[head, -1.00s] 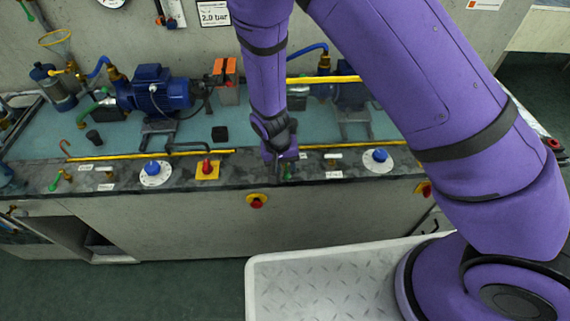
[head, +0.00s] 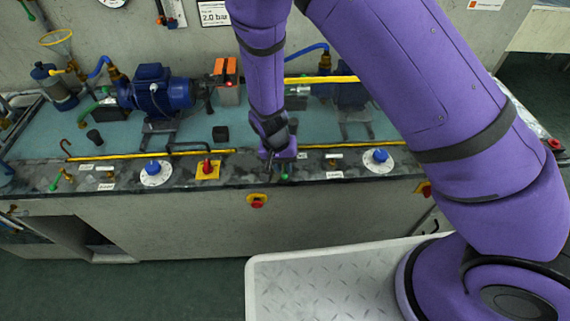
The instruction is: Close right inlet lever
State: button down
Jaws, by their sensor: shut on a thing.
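The right inlet lever (head: 285,175) shows as a small green tip at the front strip of the bench, just below my gripper. My gripper (head: 283,164) points down at the front edge of the bench and is shut on the lever. My wrist and fingers hide most of the lever and its valve body, so I cannot tell its exact angle. A similar green-handled lever (head: 55,183) with a brass body stands at the far left of the same strip.
A blue knob (head: 380,155) on a white dial is right of my gripper. A red-handled switch (head: 207,167) on a yellow plate and another blue knob (head: 153,167) are to the left. A yellow rail (head: 150,155) runs behind them. A blue pump motor (head: 155,90) stands further back.

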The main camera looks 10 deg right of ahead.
jog(key=m, duration=0.1)
jog(key=a+m, duration=0.1)
jog(key=m, duration=0.1)
jog(key=w+m+g, duration=0.1)
jog(key=m, duration=0.1)
jog(key=shift+a, duration=0.3)
jog(key=m, duration=0.2)
jog(key=w+m+y, duration=0.1)
jog(key=shift+a+m, duration=0.4)
jog(key=shift+w+a+m+g, duration=0.15)
jog(key=shift+w+m, duration=0.1)
jog(key=shift+m, duration=0.5)
jog(key=shift+w+m+g, duration=0.15)
jog(key=shift+w+m, duration=0.05)
jog(key=shift+m, duration=0.55)
jog(key=c, duration=1.2)
grip_release()
jog(key=d+v, duration=0.1)
jog(key=v, duration=0.9)
jog(key=shift+a+r, duration=0.4)
jog(key=shift+r, duration=0.05)
jog(key=shift+w, duration=0.15)
